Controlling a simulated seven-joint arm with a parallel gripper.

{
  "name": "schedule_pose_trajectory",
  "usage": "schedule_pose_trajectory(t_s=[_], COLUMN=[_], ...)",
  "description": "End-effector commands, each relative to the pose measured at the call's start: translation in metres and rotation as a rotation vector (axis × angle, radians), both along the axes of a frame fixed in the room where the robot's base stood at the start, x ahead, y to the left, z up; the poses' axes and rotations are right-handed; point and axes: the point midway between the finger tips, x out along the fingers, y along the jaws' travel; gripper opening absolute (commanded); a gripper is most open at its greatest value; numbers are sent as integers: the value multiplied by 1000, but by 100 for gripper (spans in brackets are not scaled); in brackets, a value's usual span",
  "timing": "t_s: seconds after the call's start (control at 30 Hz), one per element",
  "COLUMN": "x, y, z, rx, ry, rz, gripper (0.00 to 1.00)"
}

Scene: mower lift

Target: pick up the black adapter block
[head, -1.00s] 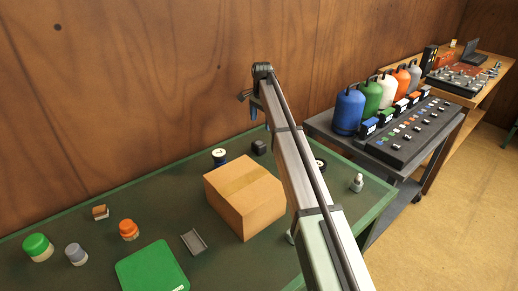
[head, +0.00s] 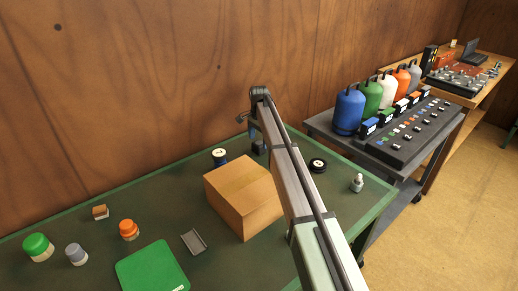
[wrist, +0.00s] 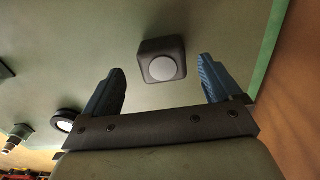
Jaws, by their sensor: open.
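The black adapter block (wrist: 160,47) is a small dark cube with rounded edges and a pale round disc on one face. In the wrist view it lies ahead of and between the two blue fingers, with a gap on each side. My gripper (wrist: 161,66) is open and empty. In the head view the block (head: 259,148) sits on the green table behind the cardboard box, partly covered by my arm. My gripper there (head: 251,128) is above the block, mostly hidden behind the arm.
A cardboard box (head: 240,200) stands close in front of the block. A dark round pot with a white top (head: 220,157) is to its left, a black disc (head: 318,165) to its right. The wooden wall (head: 150,90) rises behind the table.

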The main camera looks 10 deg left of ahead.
Motion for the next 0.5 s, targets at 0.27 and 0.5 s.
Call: schedule_pose_trajectory(t_s=[0.27, 0.5], x=[4, 4], y=[0, 0], z=[-36, -44], rx=[1, 2], ry=[1, -1], rz=[0, 0], gripper=[92, 92])
